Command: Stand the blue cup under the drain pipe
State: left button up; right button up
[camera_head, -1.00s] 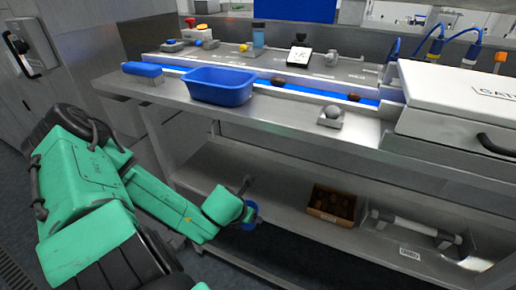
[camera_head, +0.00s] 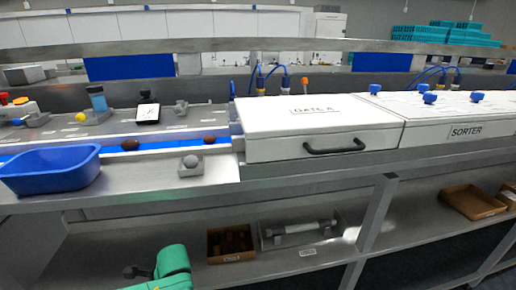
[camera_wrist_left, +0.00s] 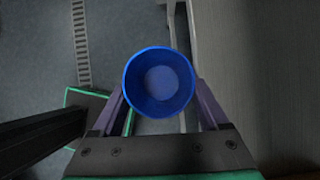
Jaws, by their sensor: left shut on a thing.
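The blue cup (camera_wrist_left: 158,108) is in the left wrist view, seen from above into its round open mouth; it looks empty. My left gripper (camera_wrist_left: 160,95) has one finger on each side of the cup and is shut on it. In the head view only a green part of my left arm shows at the bottom edge, and the cup and fingers are out of that picture. I cannot make out the drain pipe for certain in any current view. My right gripper is not in view.
The lower shelf (camera_head: 340,232) holds a brown box of dates (camera_head: 231,244) and a tray with a white cylinder (camera_head: 300,230). Above are a blue tub (camera_head: 50,172) and a white GATE A cover (camera_head: 310,128). A table leg (camera_head: 375,225) stands right of the tray.

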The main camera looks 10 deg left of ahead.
pick_arm(q)
jog(key=d+r+n+g+h, duration=0.2)
jog(key=d+r+n+h, duration=0.1)
jog(key=d+n, duration=0.4)
jog(key=d+r+n+g+h, duration=0.2)
jog(key=d+r+n, duration=0.3)
jog(key=d, duration=0.5)
jog(key=n, duration=0.2)
jog(key=shift+w+d+n+h, duration=0.25)
jog(key=shift+d+n+h, duration=0.05)
jog(key=shift+d+h, duration=0.1)
jog(key=shift+f, duration=0.1)
